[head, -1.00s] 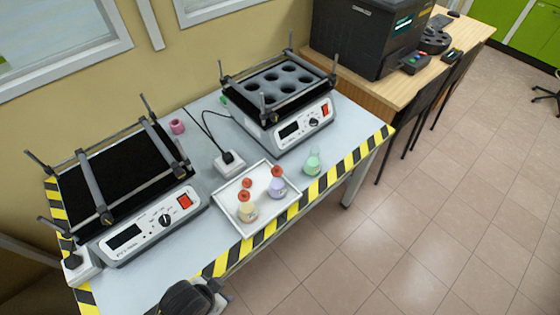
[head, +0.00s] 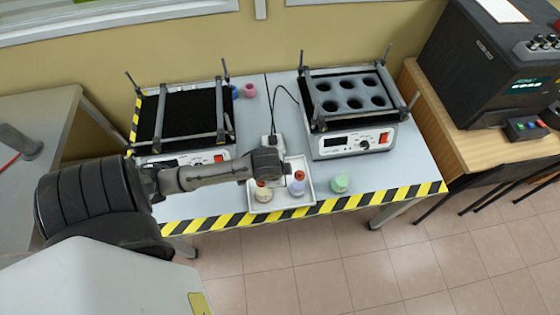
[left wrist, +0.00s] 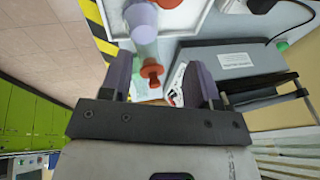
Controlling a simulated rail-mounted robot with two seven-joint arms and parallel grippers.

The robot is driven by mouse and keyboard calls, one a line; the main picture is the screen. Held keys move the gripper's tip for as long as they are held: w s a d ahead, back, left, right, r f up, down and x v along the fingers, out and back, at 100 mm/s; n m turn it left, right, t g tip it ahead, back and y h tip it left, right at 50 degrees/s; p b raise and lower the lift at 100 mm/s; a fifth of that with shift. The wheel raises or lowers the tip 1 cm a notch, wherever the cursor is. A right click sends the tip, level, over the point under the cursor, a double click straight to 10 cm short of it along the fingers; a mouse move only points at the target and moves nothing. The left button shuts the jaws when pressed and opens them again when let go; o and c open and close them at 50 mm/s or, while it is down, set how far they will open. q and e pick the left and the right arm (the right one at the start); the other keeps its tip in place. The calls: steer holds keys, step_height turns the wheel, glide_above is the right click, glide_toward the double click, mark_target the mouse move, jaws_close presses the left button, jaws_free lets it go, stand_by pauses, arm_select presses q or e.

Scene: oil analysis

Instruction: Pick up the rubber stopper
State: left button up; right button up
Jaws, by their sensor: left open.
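My left gripper (head: 270,172) is over the white tray in the head view. In the left wrist view its two fingers (left wrist: 160,82) are spread apart. An orange-red rubber stopper (left wrist: 152,72) shows between them, untouched. A lavender flask (left wrist: 140,14) and another orange-red stopper (left wrist: 168,3) are at the top. In the head view, a red stopper (head: 299,175) tops the lavender flask (head: 297,188). My right gripper is out of view.
The tray (head: 307,163) also holds a yellowish flask (head: 264,195). A green flask (head: 340,184) stands right of it. Two shakers (head: 350,147) (head: 185,158) flank the tray area. A black plug and cable (head: 273,141) lie behind it. The striped table edge (head: 400,193) is in front.

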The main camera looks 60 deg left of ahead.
arm_select(q)
steer(key=w+a+r+g+p, duration=0.2)
steer(key=w+a, duration=0.1)
steer(key=a, duration=0.5)
steer(key=f, duration=0.3)
steer(key=a+f+h+b, duration=0.1)
steer(key=f, duration=0.3)
steer(key=f+m+h, duration=0.1)
steer(key=f, duration=0.3)
steer(key=shift+w+a, duration=0.1)
steer(key=shift+a, duration=0.25)
steer(key=shift+w+d+f+b, duration=0.1)
steer(key=shift+f+b, duration=0.1)
steer(key=shift+f, duration=0.6)
steer(key=shift+d+f+b, duration=0.15)
steer(key=shift+f+b, duration=0.1)
steer(key=shift+f, duration=0.55)
steer(key=shift+w+d+f+b, duration=0.1)
steer(key=shift+f+b, duration=0.1)
steer(key=shift+f, duration=1)
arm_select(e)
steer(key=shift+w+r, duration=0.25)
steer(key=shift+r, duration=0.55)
arm_select(q)
steer(key=shift+c, duration=0.2)
